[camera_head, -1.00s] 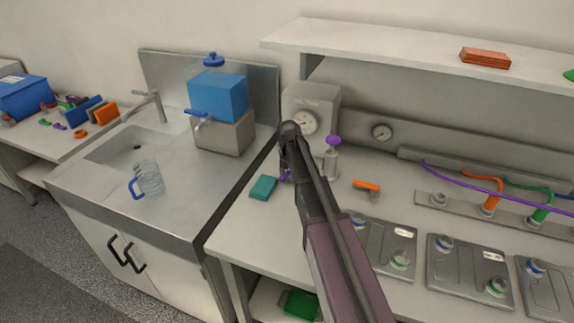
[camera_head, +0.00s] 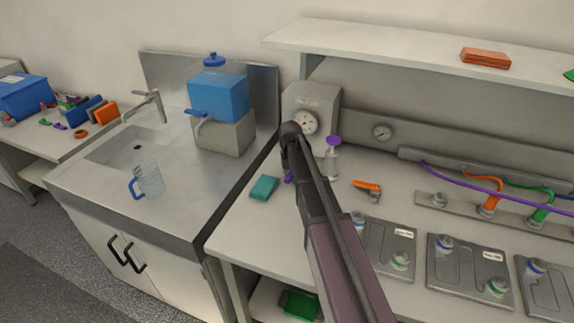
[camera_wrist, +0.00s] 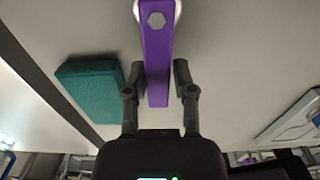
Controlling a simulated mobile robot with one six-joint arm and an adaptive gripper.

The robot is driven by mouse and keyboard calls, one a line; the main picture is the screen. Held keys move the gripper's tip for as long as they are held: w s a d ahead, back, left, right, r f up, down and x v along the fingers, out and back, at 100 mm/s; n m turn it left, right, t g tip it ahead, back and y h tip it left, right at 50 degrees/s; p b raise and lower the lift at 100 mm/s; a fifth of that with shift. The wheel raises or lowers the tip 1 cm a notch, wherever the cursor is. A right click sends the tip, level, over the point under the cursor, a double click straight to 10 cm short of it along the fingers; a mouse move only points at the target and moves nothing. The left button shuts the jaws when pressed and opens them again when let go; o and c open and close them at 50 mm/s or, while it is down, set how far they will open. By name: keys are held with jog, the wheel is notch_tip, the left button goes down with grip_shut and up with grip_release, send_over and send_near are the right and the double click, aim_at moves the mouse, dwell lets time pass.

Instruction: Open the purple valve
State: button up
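The purple valve's long flat handle (camera_wrist: 155,60) fills the upper middle of the wrist view, with a pale hexagonal nut near its top. My gripper (camera_wrist: 158,78) is open, with one dark finger on each side of the handle's free end. A narrow gap shows on the right; I cannot tell whether the left finger touches the handle. In the head view only a small purple piece of the valve (camera_head: 288,177) shows at the left edge of my dark arm. The rest of it and my gripper are hidden behind the arm there.
A teal block (camera_head: 264,188) lies on the bench left of the valve; it also shows in the wrist view (camera_wrist: 92,88). A purple-topped fitting (camera_head: 333,160) and an orange-handled valve (camera_head: 367,186) stand to the right. A gauge box (camera_head: 325,98) stands behind.

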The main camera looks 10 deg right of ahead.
jog(key=shift+s+d+n, duration=0.1)
jog(key=shift+d+n, duration=0.05)
jog(key=shift+n, duration=0.15)
jog(key=shift+s+d, duration=0.1)
jog(key=shift+d, duration=0.05)
dwell(0.5)
jog(key=shift+o, duration=1.2)
notch_tip(320, 180, up, 8)
jog(key=p, duration=0.8)
jog(key=shift+d, duration=0.15)
jog(key=shift+s, duration=0.25)
